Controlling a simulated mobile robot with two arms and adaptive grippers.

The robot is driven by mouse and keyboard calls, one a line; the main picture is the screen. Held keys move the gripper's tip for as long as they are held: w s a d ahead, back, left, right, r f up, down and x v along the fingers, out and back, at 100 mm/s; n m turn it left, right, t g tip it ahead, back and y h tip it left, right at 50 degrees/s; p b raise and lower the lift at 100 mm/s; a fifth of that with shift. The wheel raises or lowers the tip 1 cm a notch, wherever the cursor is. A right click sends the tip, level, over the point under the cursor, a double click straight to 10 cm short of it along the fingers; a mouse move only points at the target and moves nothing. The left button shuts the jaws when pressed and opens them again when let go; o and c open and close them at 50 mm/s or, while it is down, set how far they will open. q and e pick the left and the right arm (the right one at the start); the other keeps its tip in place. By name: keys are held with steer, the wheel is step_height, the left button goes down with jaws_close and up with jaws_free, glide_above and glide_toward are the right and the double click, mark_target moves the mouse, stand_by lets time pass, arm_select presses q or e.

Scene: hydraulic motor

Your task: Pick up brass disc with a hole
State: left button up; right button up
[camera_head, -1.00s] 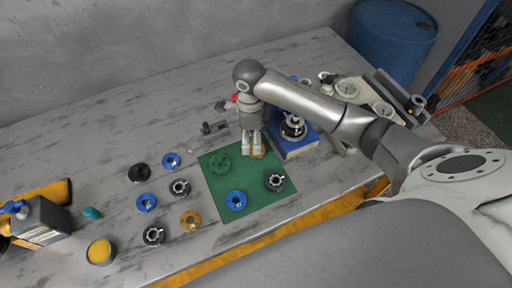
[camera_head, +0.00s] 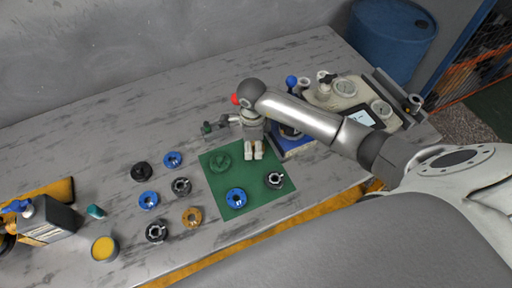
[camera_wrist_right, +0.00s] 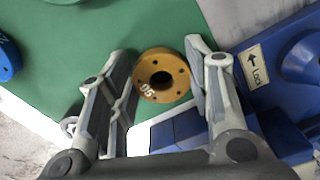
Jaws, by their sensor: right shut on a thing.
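A brass disc with a hole (camera_wrist_right: 162,77) sits between the two fingers of my right gripper (camera_wrist_right: 160,72) in the right wrist view, its flat face toward the camera. The right gripper (camera_head: 254,151) is shut on it over the upper right edge of the green mat (camera_head: 256,196). In the head view the fingers mostly hide this disc. I cannot tell whether it is clear of the mat. Another brass disc (camera_head: 191,217) lies on the grey table to the left of the mat. My left gripper is not in view.
The mat also holds a green disc (camera_head: 220,162), a blue disc (camera_head: 236,198) and a black-silver part (camera_head: 275,180). A blue box (camera_head: 297,146) stands right beside the gripper. Several discs, a yellow-filled tin (camera_head: 104,248) and a dark canister (camera_head: 45,222) are at left.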

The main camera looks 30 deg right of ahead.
steer(key=shift+c, duration=0.8)
steer(key=shift+w+r, duration=0.1)
steer(key=shift+r, duration=0.1)
steer(key=shift+r+b, duration=0.3)
step_height(320, 180, up, 2)
steer(key=shift+r+b, duration=0.1)
steer(key=shift+b, duration=0.55)
steer(key=s+a+r+b, duration=0.2)
steer(key=s+a+r, duration=0.4)
steer(key=s+r, duration=0.4)
steer(key=s, duration=0.2)
steer(key=shift+s+a, duration=0.2)
steer(key=shift+s, duration=0.1)
steer(key=shift+r, duration=0.15)
steer(key=shift+r+p, duration=0.55)
steer(key=shift+r, duration=0.05)
